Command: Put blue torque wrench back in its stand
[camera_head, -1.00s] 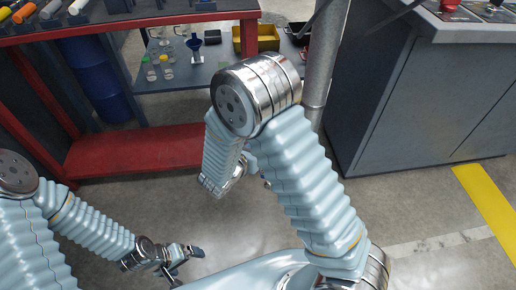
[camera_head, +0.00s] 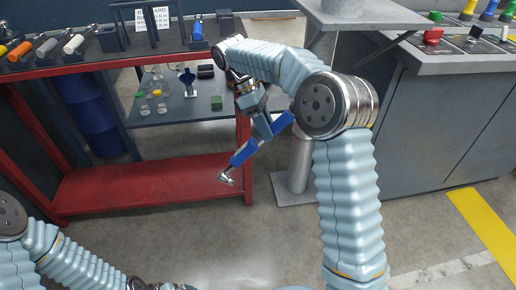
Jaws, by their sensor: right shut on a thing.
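The blue torque wrench (camera_head: 243,153) is in my right gripper (camera_head: 263,124), which is shut on it. The wrench hangs tilted in the air before the red bench, its metal head low at the left and its blue handle end up at the right. A dark frame-like rack (camera_head: 152,24) with a white sign stands on the bench top; I cannot tell for sure whether it is the wrench's stand. A small blue item (camera_head: 198,30) shows beside it. My left gripper is at the bottom edge (camera_head: 165,287), mostly cut off, so its jaws cannot be judged.
The red bench (camera_head: 150,180) has several coloured-handled tools (camera_head: 72,43) on its top left. A grey post (camera_head: 298,160) and cabinet (camera_head: 430,130) stand right. Floor in front is clear.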

